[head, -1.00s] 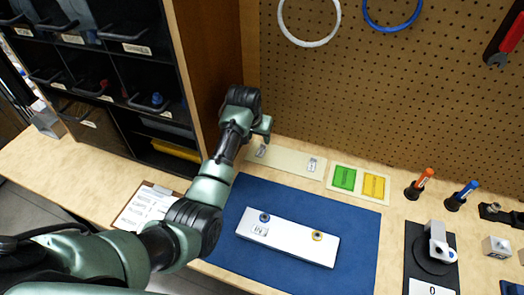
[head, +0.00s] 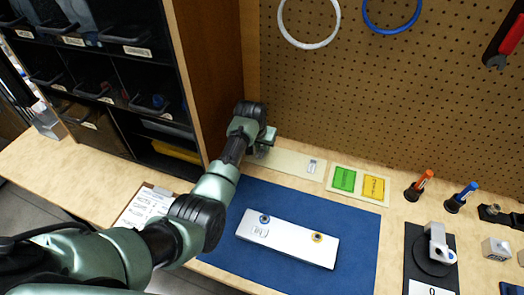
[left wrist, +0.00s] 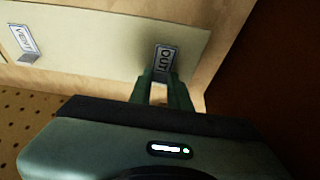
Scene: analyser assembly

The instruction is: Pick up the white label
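A small white label reading "OUT" (left wrist: 165,58) lies on a cream strip (left wrist: 95,42) in the left wrist view. My left gripper (left wrist: 161,76) has its two fingers apart, with the tips at the near end of this label, one towards each side. I cannot tell whether they touch it. In the head view my left gripper (head: 264,145) is over the left end of the strip (head: 288,160) and mostly hides that label. A second white label (head: 312,166) is at the strip's right end and reads "VENT" in the left wrist view (left wrist: 25,44). My right gripper is not in view.
A white block (head: 290,243) with a label on it lies on the blue mat (head: 355,215). Green (head: 344,179) and yellow (head: 374,187) cards are right of the strip. A dark shelf unit with a wooden side (head: 205,70) and a pegboard (head: 390,100) stand close behind.

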